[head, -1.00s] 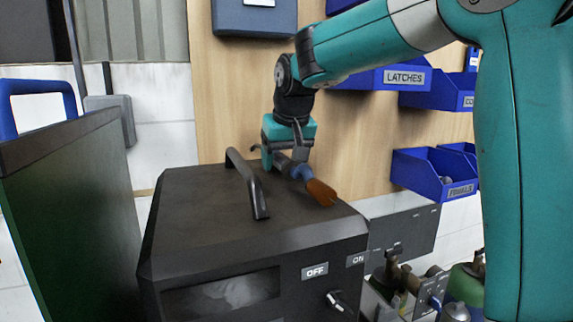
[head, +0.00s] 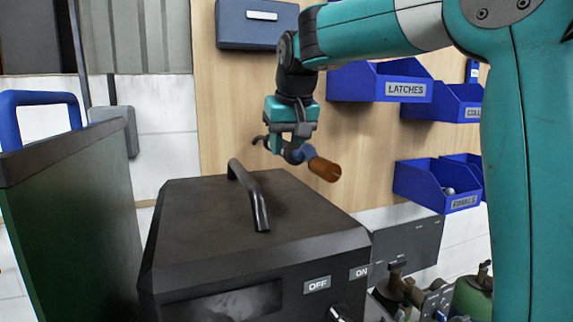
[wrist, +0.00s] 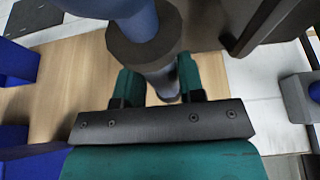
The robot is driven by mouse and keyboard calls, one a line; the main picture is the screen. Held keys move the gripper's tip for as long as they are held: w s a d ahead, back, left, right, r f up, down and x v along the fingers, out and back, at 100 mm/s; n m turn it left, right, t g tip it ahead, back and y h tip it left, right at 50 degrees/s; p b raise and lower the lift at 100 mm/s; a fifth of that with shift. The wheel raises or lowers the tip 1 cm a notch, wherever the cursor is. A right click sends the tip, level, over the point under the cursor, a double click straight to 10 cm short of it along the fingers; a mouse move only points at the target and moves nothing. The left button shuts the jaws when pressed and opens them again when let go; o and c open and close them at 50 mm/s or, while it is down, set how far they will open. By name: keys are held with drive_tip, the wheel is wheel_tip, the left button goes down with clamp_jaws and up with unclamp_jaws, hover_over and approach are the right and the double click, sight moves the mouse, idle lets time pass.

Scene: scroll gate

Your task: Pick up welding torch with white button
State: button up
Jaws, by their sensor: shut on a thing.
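The welding torch (head: 324,168) has an orange-brown nozzle, a blue collar and a grey body. My gripper (head: 290,145) is shut on its body and holds it in the air above the black machine. In the wrist view the torch's grey and blue body (wrist: 155,75) runs between the two teal fingers of my gripper (wrist: 160,85). The torch's nozzle points right and slightly down in the head view. I cannot see a white button on it.
The black machine (head: 200,240) has a raised handle (head: 250,195) on top, near and below the torch. Blue bins (head: 435,185) hang on the wooden wall at right. A dark green panel (head: 75,210) stands at left. Gas cylinders (head: 472,300) stand at lower right.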

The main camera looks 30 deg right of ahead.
sight(286, 142)
wheel_tip(286, 142, up, 14)
drive_tip(key=p, duration=0.5)
drive_tip(key=shift+r, duration=0.25)
idle(0.3)
